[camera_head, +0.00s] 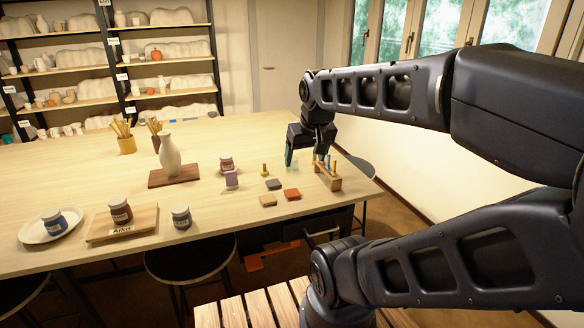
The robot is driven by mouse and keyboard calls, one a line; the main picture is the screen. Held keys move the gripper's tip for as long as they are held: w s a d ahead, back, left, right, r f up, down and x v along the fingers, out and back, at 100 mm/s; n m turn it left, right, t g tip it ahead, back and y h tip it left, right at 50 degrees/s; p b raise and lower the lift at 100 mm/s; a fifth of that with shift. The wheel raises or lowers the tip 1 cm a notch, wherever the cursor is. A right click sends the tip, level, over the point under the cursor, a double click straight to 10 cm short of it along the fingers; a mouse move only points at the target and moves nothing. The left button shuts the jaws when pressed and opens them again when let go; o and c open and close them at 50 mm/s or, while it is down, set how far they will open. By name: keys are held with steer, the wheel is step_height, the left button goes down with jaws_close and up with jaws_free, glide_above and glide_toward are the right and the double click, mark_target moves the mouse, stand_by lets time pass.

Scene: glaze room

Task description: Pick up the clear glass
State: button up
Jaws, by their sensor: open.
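A small, clear, faintly teal-tinted glass (290,159) stands on the wooden table (70,180), toward its right end. My gripper (304,153) reaches down over the table right by the glass, with its fingers pointing down. In this view the fingers overlap the glass's right side and upper part. I cannot tell whether the glass is between the fingers or just beside them. My gripper is open.
A wooden rack (328,178) with coloured sticks stands close right of my gripper. Coloured tiles (291,194) lie in front. A pale vase (169,158) on a brown board, several jars and a white plate (27,232) stand further left. Stools are below the front edge.

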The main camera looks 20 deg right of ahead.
steer(key=w+d+f+m+h, duration=0.1)
steer(key=w+d+f+m, duration=0.1)
steer(key=w, duration=0.8)
steer(key=w+d+f+m+g, duration=0.1)
steer(key=w+d+f+m, duration=0.15)
steer(key=w, duration=0.75)
steer(key=w+d+f+m+h, duration=0.1)
steer(key=w+d+f+m, duration=0.15)
steer(key=w, duration=0.75)
steer(key=w+d+f, duration=0.1)
steer(key=w+f, duration=0.3)
steer(key=w+d+f+m, duration=0.1)
steer(key=w+d+f, duration=0.1)
steer(key=w+f, duration=0.2)
steer(key=w+d+f+m+h, duration=0.1)
steer(key=w+f, duration=0.4)
steer(key=f, duration=0.1)
steer(key=shift+d+f, duration=0.15)
steer(key=shift+d, duration=0.1)
steer(key=shift+x, duration=2.65)
steer(key=shift+a, duration=0.15)
steer(key=c, duration=1.2)
steer(key=shift+o, duration=0.2)
